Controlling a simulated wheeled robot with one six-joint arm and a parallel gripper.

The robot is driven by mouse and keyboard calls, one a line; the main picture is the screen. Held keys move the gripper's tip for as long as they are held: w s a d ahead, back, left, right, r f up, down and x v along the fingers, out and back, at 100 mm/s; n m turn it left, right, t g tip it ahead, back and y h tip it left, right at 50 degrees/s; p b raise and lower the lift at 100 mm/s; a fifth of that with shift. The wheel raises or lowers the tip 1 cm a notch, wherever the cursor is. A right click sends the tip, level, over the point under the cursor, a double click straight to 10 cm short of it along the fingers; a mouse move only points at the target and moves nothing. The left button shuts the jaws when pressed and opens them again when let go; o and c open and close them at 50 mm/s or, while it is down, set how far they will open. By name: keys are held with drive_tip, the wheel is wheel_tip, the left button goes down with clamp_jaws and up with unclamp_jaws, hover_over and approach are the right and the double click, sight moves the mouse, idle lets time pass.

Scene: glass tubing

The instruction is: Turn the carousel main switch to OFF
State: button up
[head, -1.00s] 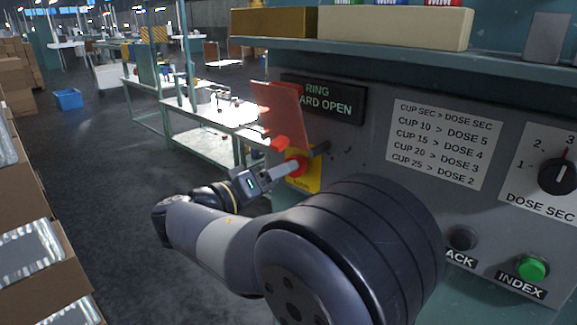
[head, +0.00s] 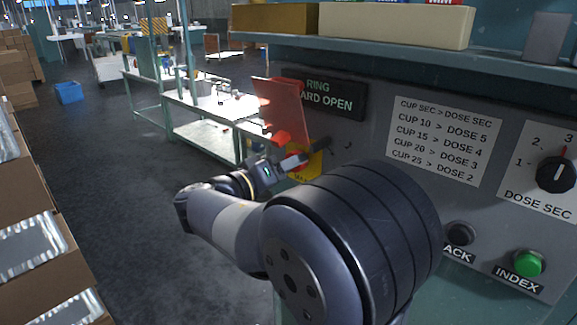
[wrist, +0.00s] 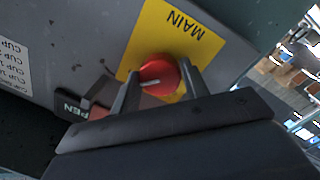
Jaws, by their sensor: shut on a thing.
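The main switch is a round red knob (wrist: 158,75) with a white pointer line, on a yellow plate (wrist: 152,32) marked MAIN, seen in the wrist view. My gripper (wrist: 160,84) is shut on the red knob, one finger on each side of it. In the head view my gripper (head: 296,160) is at the yellow plate (head: 308,166) at the left end of the grey panel, and it mostly hides the knob. No OFF mark is readable in either view.
A raised red cover (head: 282,108) stands just above the switch, beside the RING GUARD OPEN sign (head: 325,97). To the right are the dose dial (head: 556,174) and green INDEX button (head: 528,263). A shelf (head: 400,52) overhangs the panel.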

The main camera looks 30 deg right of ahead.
drive_tip(key=c, duration=0.3)
drive_tip(key=shift+n, duration=0.3)
drive_tip(key=n+t+p, duration=0.1)
drive_tip(key=n, duration=0.8)
drive_tip(key=n+p, duration=0.2)
drive_tip(key=n, duration=0.7)
drive_tip(key=shift+s+r+t, duration=0.1)
drive_tip(key=shift+r+t, duration=0.05)
drive_tip(key=shift+t, duration=0.25)
drive_tip(key=shift+n+p, duration=0.3)
drive_tip(key=o, duration=1)
